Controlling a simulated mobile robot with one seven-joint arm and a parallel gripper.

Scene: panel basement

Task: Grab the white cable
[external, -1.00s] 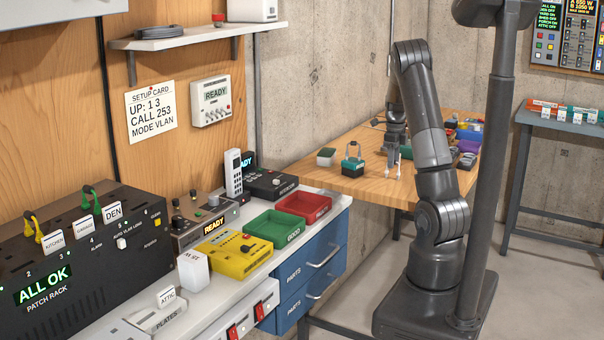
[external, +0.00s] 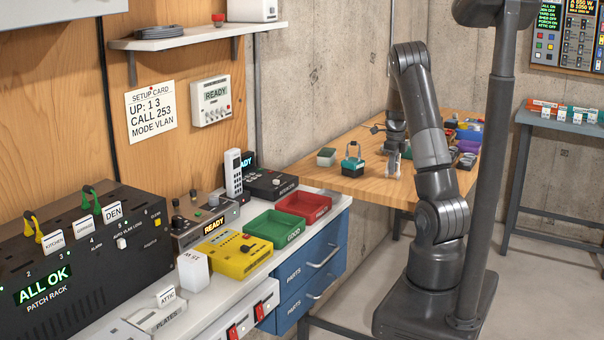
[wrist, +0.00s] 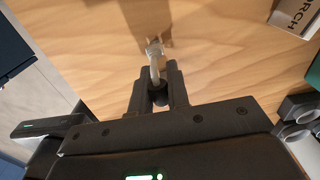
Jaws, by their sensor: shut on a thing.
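My gripper (wrist: 158,88) is shut on the white cable (wrist: 155,62) over the wooden table. In the wrist view a short pale length with a clear plug-like end sticks out past the fingertips. The rest of the cable is hidden by the fingers and the gripper body. In the external view my gripper (external: 393,163) is low at the wooden table (external: 345,184), near its front edge. The cable is too small there to tell apart from the fingertips.
Coloured bins (external: 467,135) and small items crowd the table to the right.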

